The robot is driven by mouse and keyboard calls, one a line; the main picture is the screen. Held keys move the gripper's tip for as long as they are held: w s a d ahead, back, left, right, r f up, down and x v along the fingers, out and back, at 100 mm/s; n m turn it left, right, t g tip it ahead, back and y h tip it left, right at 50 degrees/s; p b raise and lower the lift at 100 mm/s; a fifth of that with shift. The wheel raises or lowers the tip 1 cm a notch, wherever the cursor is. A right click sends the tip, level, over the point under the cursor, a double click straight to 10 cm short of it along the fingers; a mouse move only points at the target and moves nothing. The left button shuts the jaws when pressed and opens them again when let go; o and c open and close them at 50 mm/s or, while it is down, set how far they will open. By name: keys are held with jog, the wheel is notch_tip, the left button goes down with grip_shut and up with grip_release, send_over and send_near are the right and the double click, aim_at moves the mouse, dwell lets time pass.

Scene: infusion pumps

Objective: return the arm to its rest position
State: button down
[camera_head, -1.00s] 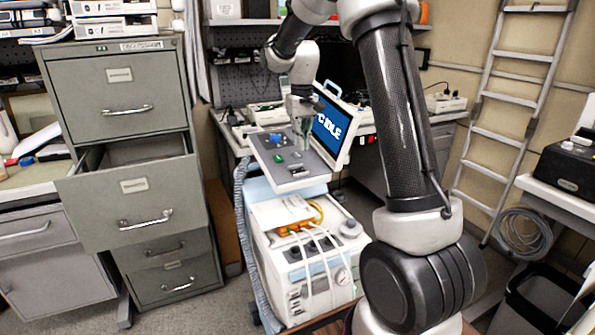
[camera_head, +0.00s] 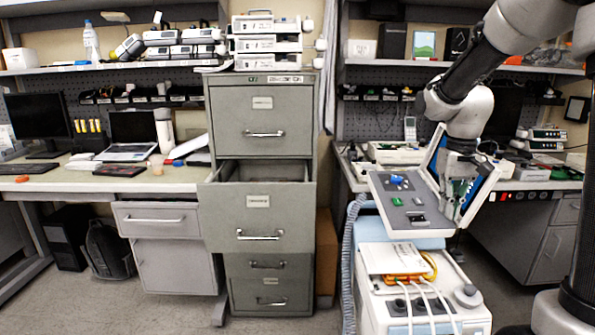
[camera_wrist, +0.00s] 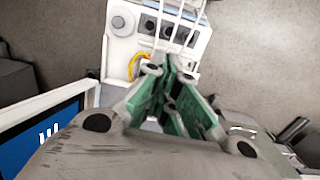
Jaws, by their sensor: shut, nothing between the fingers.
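My gripper (camera_head: 457,208) hangs downward at the right edge of the grey control panel (camera_head: 405,222), in front of the tilted screen (camera_head: 484,190). It is shut and empty. In the wrist view its green-lined fingers (camera_wrist: 175,68) come together at the tips, with the white machine (camera_wrist: 122,50) below and beyond them. The arm bends down from the upper right in the head view, and part of it is cut off by the frame edge.
The white machine (camera_head: 385,318) carries white tubes and an orange connector (camera_head: 402,279). A grey filing cabinet (camera_head: 262,120) stands left of it with one drawer (camera_head: 258,228) pulled out. Workbenches line the back wall. The floor (camera_head: 180,318) in front of the cabinet is clear.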

jog(key=s+r+t, duration=0.2)
jog(key=s+r, duration=0.1)
jog(key=s, duration=0.7)
jog(key=s+r+t, duration=0.2)
jog(key=s+r, duration=0.2)
jog(key=s, duration=0.6)
jog(key=shift+s+a+t, duration=0.3)
jog(key=shift+a+t, duration=0.1)
jog(key=shift+d, duration=0.1)
